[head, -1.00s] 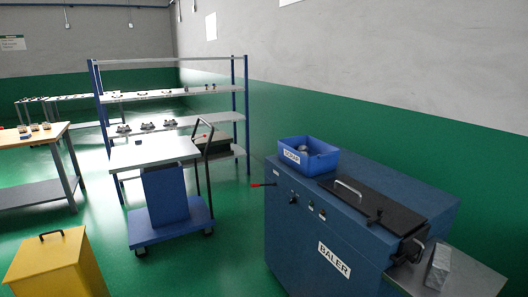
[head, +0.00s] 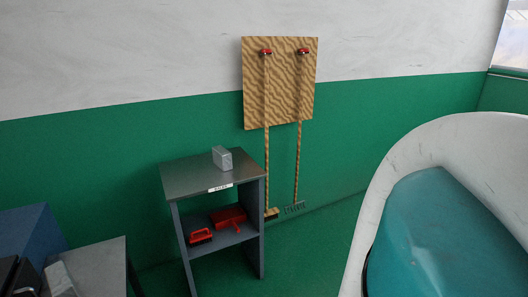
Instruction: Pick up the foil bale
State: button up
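A silvery block like a foil bale (head: 60,280) lies on the grey side table (head: 112,256) at the baler, in the lower left corner of the head view. Its lower part is cut off by the picture edge. A second silvery block (head: 222,158) sits on the top of a grey shelf stand (head: 185,180), near its back right. A small white label is on the front edge of that top.
The blue baler (head: 30,235) is partly visible at the left edge. Red tools (head: 229,217) lie on the stand's lower shelf. A wooden board (head: 281,80) with two hanging long-handled tools is on the wall. Green floor (head: 325,245) is open right of the stand.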

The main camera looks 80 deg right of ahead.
aim_at(222, 157)
jog(key=z, duration=1.55)
